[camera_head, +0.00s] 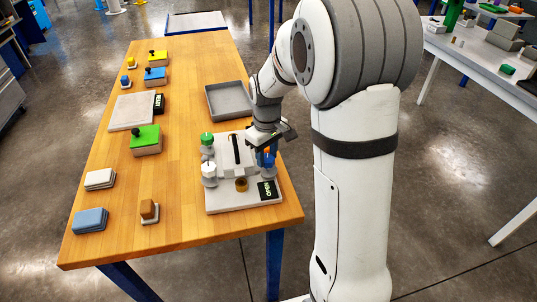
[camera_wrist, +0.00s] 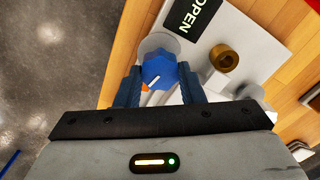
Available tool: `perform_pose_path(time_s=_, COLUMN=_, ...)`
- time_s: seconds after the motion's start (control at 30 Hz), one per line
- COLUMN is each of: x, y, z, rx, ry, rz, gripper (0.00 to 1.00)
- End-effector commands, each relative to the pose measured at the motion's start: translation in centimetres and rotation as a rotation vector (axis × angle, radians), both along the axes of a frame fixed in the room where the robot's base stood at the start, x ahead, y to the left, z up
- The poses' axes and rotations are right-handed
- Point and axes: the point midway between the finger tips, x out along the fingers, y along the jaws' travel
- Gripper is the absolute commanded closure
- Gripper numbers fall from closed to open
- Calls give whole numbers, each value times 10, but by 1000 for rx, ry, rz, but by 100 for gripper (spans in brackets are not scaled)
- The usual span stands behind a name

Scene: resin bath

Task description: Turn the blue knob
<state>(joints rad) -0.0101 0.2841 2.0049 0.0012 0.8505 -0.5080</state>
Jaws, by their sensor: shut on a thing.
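The blue knob (camera_wrist: 160,72) sits between the two blue fingers of my gripper (camera_wrist: 160,88) in the wrist view, with a white pointer line on its top face. It stands on a round grey base (camera_wrist: 170,42). In the head view the blue knob (camera_head: 267,159) shows at the right side of the white board (camera_head: 220,200), partly hidden by my gripper (camera_head: 268,148). My gripper points down from above and is shut on the knob.
The board also carries a green knob (camera_head: 207,139), a white knob (camera_head: 209,170), a brown ring (camera_head: 241,184) and a black "OPEN" sign (camera_head: 268,190). A grey tray (camera_head: 229,100) lies behind. Coloured boxes and stacked blocks line the table's left side.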

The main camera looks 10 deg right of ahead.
Motion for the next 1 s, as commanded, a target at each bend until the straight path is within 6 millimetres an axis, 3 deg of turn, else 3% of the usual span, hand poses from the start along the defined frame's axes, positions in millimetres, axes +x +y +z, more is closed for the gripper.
perform_pose_path(time_s=0.4, x=-4, y=-1, z=-3, rx=-1, ry=15, rz=207, gripper=88)
perform_pose_path(time_s=1.0, x=-4, y=-1, z=-3, rx=-1, ry=15, rz=242, gripper=88)
